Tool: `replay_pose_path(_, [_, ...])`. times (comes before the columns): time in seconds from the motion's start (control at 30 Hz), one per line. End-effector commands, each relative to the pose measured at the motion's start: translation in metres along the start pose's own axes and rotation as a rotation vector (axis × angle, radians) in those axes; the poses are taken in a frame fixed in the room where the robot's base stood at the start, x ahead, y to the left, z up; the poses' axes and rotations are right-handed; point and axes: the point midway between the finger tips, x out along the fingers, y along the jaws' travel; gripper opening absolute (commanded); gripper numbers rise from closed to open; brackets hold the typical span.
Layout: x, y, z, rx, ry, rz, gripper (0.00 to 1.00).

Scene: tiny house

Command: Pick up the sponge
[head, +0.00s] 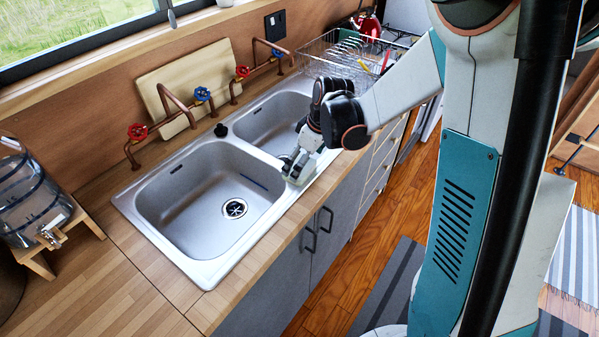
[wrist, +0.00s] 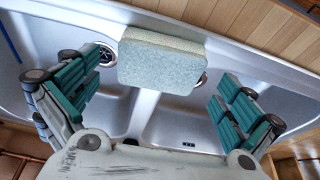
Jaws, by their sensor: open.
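The sponge (wrist: 162,62) is a pale green block in the wrist view. It appears to lie where the divider between the two basins meets the sink's front rim. My gripper (wrist: 160,72) is open, with one teal finger to the left of the sponge and one to the right. Gaps show between the sponge and both fingers, and nothing is held. In the head view my gripper (head: 299,163) points down at the front of the sink divider. A pale green part of the sponge (head: 294,180) shows there, mostly hidden by the fingers.
The double sink (head: 178,254) is set in a wooden counter (head: 120,290). Red and blue valve taps (head: 203,94) and a cutting board (head: 197,66) stand behind it. A wire dish rack (head: 335,55) is beyond, and a water dispenser (head: 30,200) is at left.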

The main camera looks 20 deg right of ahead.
Motion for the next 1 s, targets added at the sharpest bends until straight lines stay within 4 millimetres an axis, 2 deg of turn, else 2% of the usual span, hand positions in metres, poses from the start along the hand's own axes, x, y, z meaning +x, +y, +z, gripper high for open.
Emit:
replay_pose_path(0.03, [0.012,0.001,0.002,0.0,0.0,0.0,1.0])
replay_pose_path(0.13, [0.023,0.001,0.001,0.0,0.0,0.0,1.0])
replay_pose_path(0.37, [0.025,0.0,0.001,0.0,0.0,0.0,1.0])
replay_pose_path(0.4, [0.025,0.0,0.001,0.0,0.0,0.0,0.98])
replay_pose_path(0.43, [0.025,0.0,0.001,0.0,0.0,0.0,0.91])
replay_pose_path(0.67, [0.025,0.001,0.001,0.0,0.0,0.0,0.71])
replay_pose_path(1.0, [0.025,0.001,0.0,0.0,0.0,0.0,0.7])
